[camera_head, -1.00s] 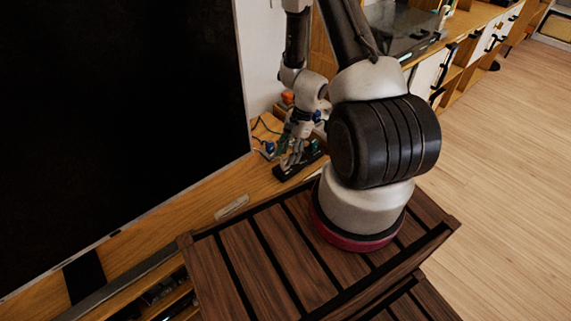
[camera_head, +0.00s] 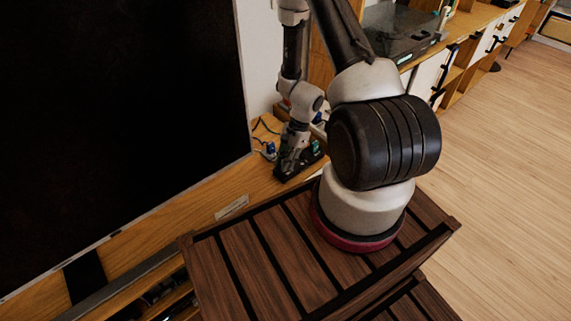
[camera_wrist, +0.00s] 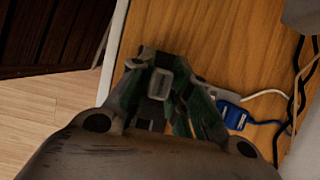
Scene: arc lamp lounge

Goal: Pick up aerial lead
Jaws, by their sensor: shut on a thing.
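My gripper (camera_head: 284,172) is low over the left end of the wooden counter, beside the large dark screen. In the wrist view my gripper (camera_wrist: 160,108) points down at the wood, with its fingers closed in. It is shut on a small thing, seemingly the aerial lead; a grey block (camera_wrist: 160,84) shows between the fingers. Most of what is held is hidden, and its shape is unclear. Dark green patches show along both fingers. A blue plug (camera_wrist: 234,115) lies just right of the fingers, with a blue cable; it also shows in the head view (camera_head: 269,148).
The dark screen (camera_head: 120,120) stands close on the left. Thin cables (camera_wrist: 298,85) run over the counter (camera_wrist: 215,45) at the right of the wrist view. A small label-like strip (camera_head: 232,207) lies on the counter front. Open floor (camera_head: 500,180) is at the right.

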